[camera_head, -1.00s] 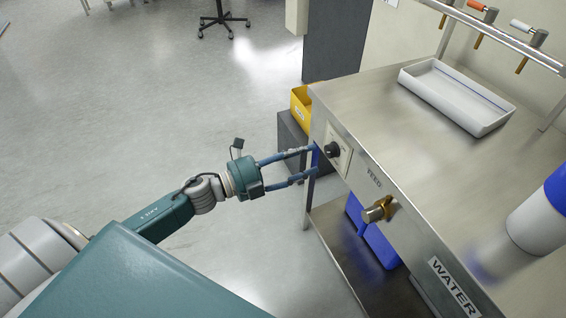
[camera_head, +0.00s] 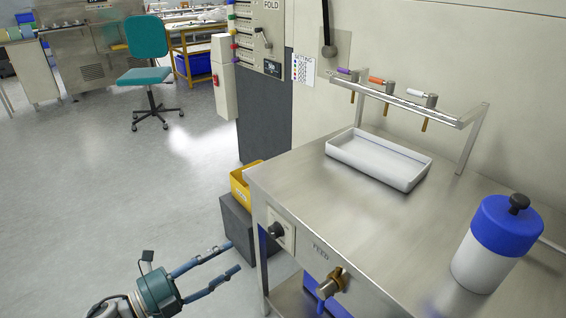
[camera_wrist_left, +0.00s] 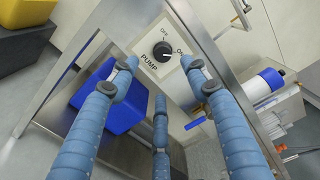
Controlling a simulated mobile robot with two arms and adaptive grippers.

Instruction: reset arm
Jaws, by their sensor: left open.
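My left gripper (camera_head: 236,256) is open and empty at the lower left of the head view. Its blue fingers point at the front panel of the steel table. The black pump knob (camera_head: 278,230) sits on a pale plate on that panel, a little beyond the fingertips. In the left wrist view the spread fingers of my left gripper (camera_wrist_left: 158,72) frame the knob (camera_wrist_left: 162,52) on its plate with PUMP, OFF and ON labels. They appear apart from it. My right gripper is out of view.
The steel table (camera_head: 300,178) bears a white tray (camera_head: 378,173) and a blue-lidded white container (camera_head: 485,255). A brass valve (camera_head: 331,284) sticks out of its front. A yellow bin (camera_head: 241,184) rests on a dark box (camera_head: 240,229). Open floor lies left; a teal chair (camera_head: 146,55) stands farther back.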

